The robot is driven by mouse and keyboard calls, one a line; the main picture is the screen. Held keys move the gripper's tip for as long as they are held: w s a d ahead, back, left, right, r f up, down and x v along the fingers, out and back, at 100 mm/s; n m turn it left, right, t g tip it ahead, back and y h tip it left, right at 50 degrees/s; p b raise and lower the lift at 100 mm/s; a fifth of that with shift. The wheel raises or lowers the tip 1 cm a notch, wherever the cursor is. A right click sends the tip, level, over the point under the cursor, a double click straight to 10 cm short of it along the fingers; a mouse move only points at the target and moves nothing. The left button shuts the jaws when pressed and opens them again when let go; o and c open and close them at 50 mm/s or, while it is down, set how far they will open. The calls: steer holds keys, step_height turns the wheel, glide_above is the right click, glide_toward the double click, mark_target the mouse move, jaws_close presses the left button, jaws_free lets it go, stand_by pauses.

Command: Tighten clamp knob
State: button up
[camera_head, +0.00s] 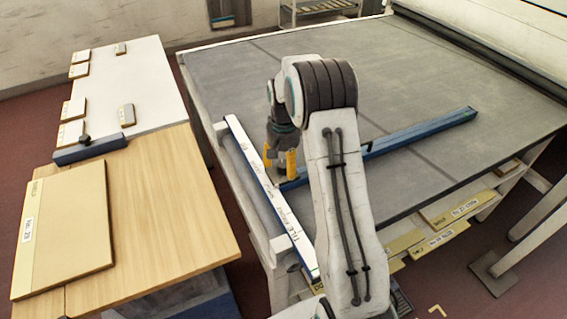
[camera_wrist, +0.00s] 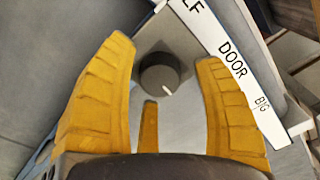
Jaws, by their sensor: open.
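The clamp knob (camera_wrist: 159,74) is round and dark grey with a short white mark on its lower side, seen in the wrist view. It sits on a grey block beside a white lettered strip (camera_wrist: 232,62). My gripper (camera_wrist: 165,53) has its yellow fingers spread, with the knob between them in the picture; no finger visibly touches it. In the head view my gripper (camera_head: 281,168) points down beside the strip (camera_head: 270,195), near the left end of a blue bar (camera_head: 410,134). My gripper and arm hide the knob there.
A wooden-topped table (camera_head: 165,200) with a flat board (camera_head: 65,228) stands at left. A blue rail (camera_head: 90,149) with a small black knob (camera_head: 85,140) lies across it. The wide grey bed (camera_head: 235,85) is mostly clear. Labelled boards (camera_head: 433,241) lie below its right edge.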

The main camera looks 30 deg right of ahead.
steer(key=shift+o, duration=0.2)
steer(key=shift+f, duration=0.1)
steer(key=c, duration=1.3)
steer(key=shift+m, duration=0.3)
steer(key=m+b, duration=0.1)
steer(key=m, duration=0.3)
steer(key=shift+f+b, duration=0.1)
steer(key=shift+b, duration=0.2)
steer(key=m+b, duration=0.1)
steer(key=m, duration=0.5)
steer(key=shift+s, duration=0.1)
steer(key=m, duration=0.5)
steer(key=shift+b, duration=0.3)
steer(key=shift+m, duration=2.4)
